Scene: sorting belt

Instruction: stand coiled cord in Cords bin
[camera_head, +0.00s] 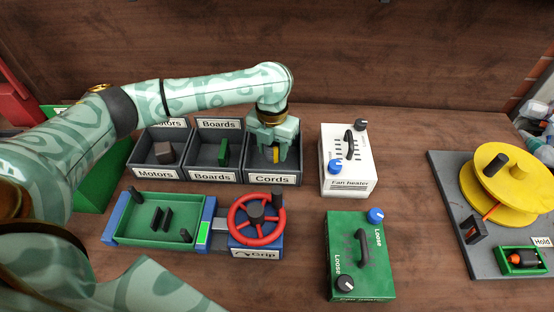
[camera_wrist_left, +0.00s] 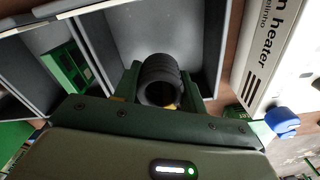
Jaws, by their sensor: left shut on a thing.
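My left gripper (camera_head: 275,152) is over the Cords bin (camera_head: 253,162), its fingers pointing down into the bin's opening. It is shut on the coiled cord (camera_wrist_left: 160,77), a dark ribbed coil with an open round end, seen between the fingers in the left wrist view. The bin's grey inner walls (camera_wrist_left: 190,30) surround the coil in that view. In the head view the cord is mostly hidden by the gripper, and I cannot tell whether it touches the bin floor. My right gripper is not in view.
Left of the Cords bin are the Boards bin (camera_head: 197,161) with a green board and the Motors bin (camera_head: 143,157) with a brown block. A white fan heater (camera_head: 340,175) stands close on the right. A red handwheel (camera_head: 235,230) and a green box (camera_head: 345,280) are in front.

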